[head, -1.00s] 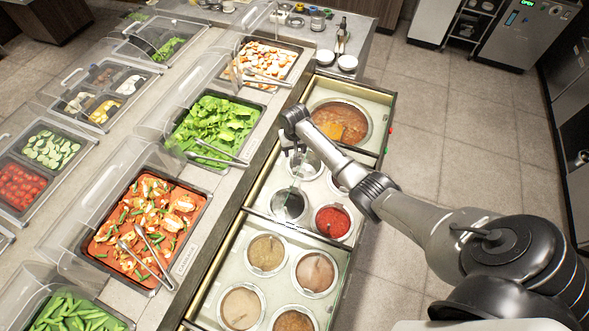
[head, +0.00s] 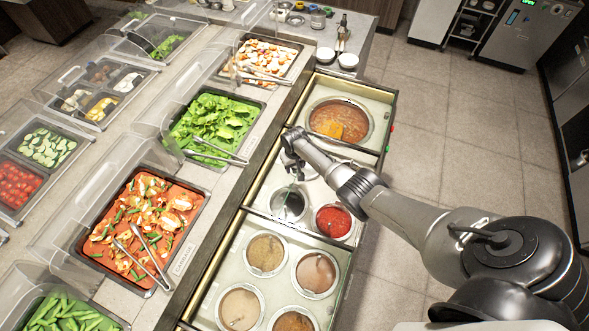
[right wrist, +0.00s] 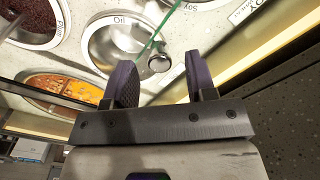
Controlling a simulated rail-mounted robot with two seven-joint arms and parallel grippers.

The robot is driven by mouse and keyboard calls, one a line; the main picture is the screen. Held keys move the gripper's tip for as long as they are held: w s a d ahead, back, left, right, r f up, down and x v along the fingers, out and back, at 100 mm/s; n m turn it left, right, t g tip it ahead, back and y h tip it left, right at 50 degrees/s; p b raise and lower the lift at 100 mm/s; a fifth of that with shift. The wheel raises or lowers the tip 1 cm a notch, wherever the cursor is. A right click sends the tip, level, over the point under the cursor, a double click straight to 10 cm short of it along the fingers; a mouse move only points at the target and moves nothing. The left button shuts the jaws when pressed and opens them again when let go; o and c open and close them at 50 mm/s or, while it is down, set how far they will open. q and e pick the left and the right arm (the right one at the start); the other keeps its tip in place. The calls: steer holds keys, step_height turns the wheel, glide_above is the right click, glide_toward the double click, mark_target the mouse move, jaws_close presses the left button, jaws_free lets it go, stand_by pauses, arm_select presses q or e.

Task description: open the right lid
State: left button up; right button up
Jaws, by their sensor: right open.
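My right gripper (head: 295,168) hangs over the middle group of sauce wells. It also shows in the right wrist view (right wrist: 158,72), open, with its two dark fingers apart. A round silver knob (right wrist: 160,62) appears between and just beyond the fingertips; I cannot tell whether they touch it. It sits by the rim of the well labelled "Oil" (right wrist: 92,45), and a thin green stick crosses it. Whether this well has a clear lid is hard to tell. In the head view, the arm partly hides the silver wells here. My left gripper is out of view.
A dark sauce well (head: 288,205) and a red sauce well (head: 333,220) lie just in front. A large soup pot (head: 340,121) stands behind. Clear guards (head: 165,125) rise over the food trays to the left. Open floor (head: 450,130) lies to the right.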

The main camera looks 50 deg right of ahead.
steer(key=shift+f, duration=0.9)
jaws_close()
